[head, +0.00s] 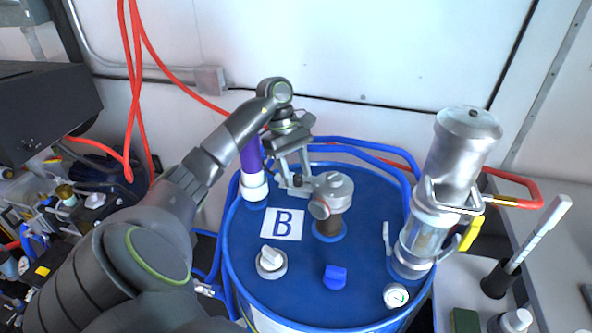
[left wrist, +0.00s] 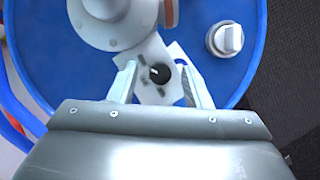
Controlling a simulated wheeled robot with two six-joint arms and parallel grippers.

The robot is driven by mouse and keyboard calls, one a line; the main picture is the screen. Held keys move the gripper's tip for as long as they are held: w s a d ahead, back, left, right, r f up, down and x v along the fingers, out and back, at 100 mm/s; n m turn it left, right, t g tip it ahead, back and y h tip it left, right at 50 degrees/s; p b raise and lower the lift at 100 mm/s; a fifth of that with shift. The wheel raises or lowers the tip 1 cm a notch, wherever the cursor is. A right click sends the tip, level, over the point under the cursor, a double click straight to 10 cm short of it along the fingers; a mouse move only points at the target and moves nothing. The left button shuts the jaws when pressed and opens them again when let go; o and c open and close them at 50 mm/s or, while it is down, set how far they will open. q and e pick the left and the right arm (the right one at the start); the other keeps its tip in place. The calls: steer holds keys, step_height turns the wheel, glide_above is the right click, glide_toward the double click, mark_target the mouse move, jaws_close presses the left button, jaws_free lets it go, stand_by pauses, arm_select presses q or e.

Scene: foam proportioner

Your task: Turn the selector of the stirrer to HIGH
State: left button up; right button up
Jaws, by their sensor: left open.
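The stirrer (head: 333,190) is a silver-grey motor unit standing on the lid of a blue drum. In the left wrist view the stirrer's round body (left wrist: 100,25) is at the top. The selector (left wrist: 159,73) is a small black knob with a light pointer mark, on a pale plate extending from the stirrer. My left gripper (left wrist: 159,82) is open, with one finger on each side of the knob and visible gaps to both. In the head view my left gripper (head: 294,180) points down beside the stirrer and largely hides the selector. Position lettering is not legible.
The drum lid (head: 300,295) carries a label "B" (head: 283,224), a white cap (head: 271,262), a blue cap (head: 335,277), a gauge (head: 396,295) and a purple-and-white tube (head: 252,170). A tall metal cylinder (head: 455,160) stands right. Blue hoses run behind.

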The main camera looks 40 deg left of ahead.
arm_select(q)
steer(key=p+v, duration=0.6)
steer(key=v, duration=0.1)
steer(key=shift+r+p, duration=0.25)
steer(key=shift+p, duration=0.05)
steer(key=shift+a+f, duration=0.1)
steer(key=shift+a, duration=0.05)
stand_by(0.5)
